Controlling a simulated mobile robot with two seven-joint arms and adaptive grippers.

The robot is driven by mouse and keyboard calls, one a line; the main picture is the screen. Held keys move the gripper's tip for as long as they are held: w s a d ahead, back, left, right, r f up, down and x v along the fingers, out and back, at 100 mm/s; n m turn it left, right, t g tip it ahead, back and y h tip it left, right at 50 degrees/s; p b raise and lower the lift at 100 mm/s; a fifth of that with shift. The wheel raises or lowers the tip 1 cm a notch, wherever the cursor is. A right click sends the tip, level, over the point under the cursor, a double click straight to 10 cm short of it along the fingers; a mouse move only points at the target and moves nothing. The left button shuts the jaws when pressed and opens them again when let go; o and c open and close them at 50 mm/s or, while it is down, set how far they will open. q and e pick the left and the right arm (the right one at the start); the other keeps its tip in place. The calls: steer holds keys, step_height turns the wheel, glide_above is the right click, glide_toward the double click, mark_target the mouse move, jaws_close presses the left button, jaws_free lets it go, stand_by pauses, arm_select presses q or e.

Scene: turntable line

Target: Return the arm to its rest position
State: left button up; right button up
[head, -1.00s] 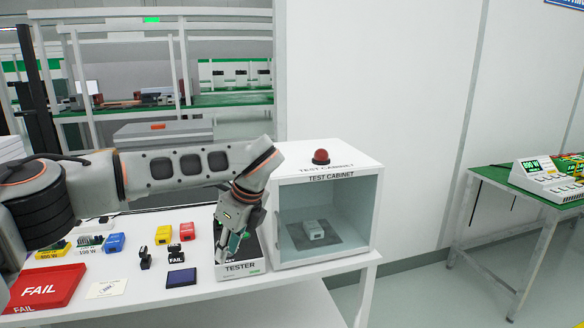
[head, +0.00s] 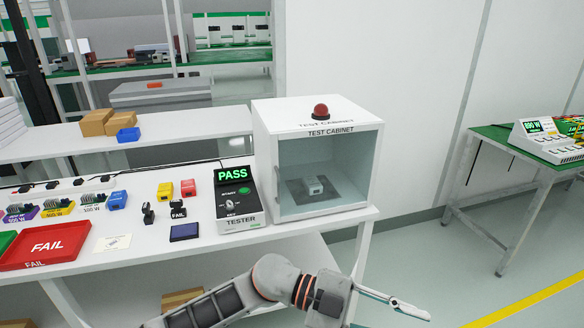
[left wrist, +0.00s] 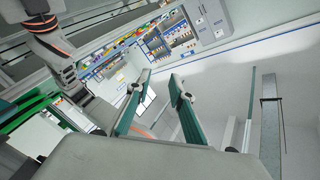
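My left arm comes in along the bottom of the head view. Its gripper (head: 400,302) hangs in front of the white bench, over the floor, apart from everything on the bench. In the left wrist view my left gripper (left wrist: 155,86) shows two teal fingers spread apart with nothing between them. My right gripper is in neither view.
The tester (head: 240,208) shows PASS on the bench (head: 135,250). Beside it the test cabinet (head: 262,150) holds a small white unit (head: 314,187). A red FAIL tray (head: 75,238) lies at left. Open floor (head: 425,255) separates the bench from the green table (head: 500,139) at right.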

arm_select(q)
steer(key=w+a+r+n+t+h, duration=0.2)
steer(key=w+a+n+t+h, duration=0.5)
steer(key=n+t, duration=0.5)
steer(key=w+a+f+n+t+y, duration=0.5)
steer(key=a+f+n+t+y, duration=0.3)
steer(key=a+f+t+y, duration=0.15)
steer(key=s+a+f+n+y, duration=0.3)
steer(key=a+f+n+y, duration=0.3)
steer(key=a+f, duration=0.6)
steer(key=s+a+f+g+y, duration=0.5)
steer(key=s+a+f, duration=0.6)
steer(key=s+f, duration=0.1)
steer(key=shift+s+a+f+n, duration=0.2)
steer(key=shift+s+f+n, duration=0.05)
steer(key=shift+f+n, duration=0.05)
steer(key=shift+c, duration=0.5)
